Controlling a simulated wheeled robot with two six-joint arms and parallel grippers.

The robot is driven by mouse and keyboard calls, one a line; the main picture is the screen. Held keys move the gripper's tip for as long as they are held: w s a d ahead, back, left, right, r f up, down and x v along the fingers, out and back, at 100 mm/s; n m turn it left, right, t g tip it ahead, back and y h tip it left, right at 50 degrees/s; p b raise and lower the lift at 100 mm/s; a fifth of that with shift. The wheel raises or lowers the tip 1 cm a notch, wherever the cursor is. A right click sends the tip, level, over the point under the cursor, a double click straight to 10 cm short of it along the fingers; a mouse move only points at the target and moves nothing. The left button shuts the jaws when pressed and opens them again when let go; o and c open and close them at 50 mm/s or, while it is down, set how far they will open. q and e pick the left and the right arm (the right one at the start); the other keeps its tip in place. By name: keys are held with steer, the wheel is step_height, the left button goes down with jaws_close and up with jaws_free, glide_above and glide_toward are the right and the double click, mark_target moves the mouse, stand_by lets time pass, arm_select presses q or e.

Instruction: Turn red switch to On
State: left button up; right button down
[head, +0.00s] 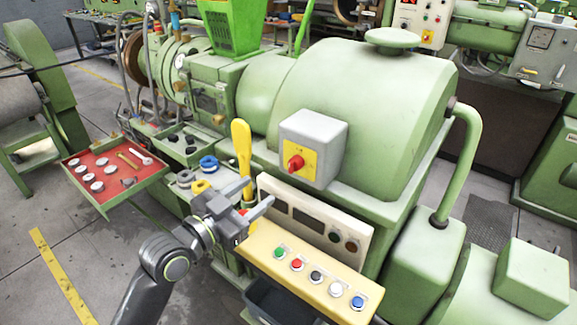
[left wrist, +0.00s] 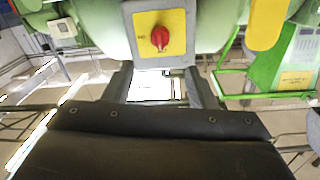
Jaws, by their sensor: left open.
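The red switch (head: 295,163) is a knob on a yellow plate on the front of a grey box (head: 318,140), which sits on the green machine's housing. In the left wrist view the red switch (left wrist: 160,38) shows at the top centre, its grip close to upright in the picture, with small dark lettering left of it on the yellow plate (left wrist: 145,20). My left gripper (head: 260,194) is open and empty, left of and below the switch in the head view, apart from it. In the left wrist view its fingers (left wrist: 157,84) point toward the switch with a gap between them. My right gripper is not in view.
A yellow panel with several coloured buttons (head: 330,284) lies below and right of my left gripper. A yellow handle (head: 241,150) stands close behind it. A red tray with small parts (head: 113,192) is at the left. Bare floor (head: 40,285) lies at the lower left.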

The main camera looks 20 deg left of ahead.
mark_target(289, 168)
arm_select(q)
steer(key=p+x, duration=0.2)
steer(key=x, duration=0.9)
steer(key=shift+w+d, duration=0.1)
steer(key=shift+w, duration=0.15)
steer(key=shift+c, duration=0.2)
steer(key=c, duration=0.9)
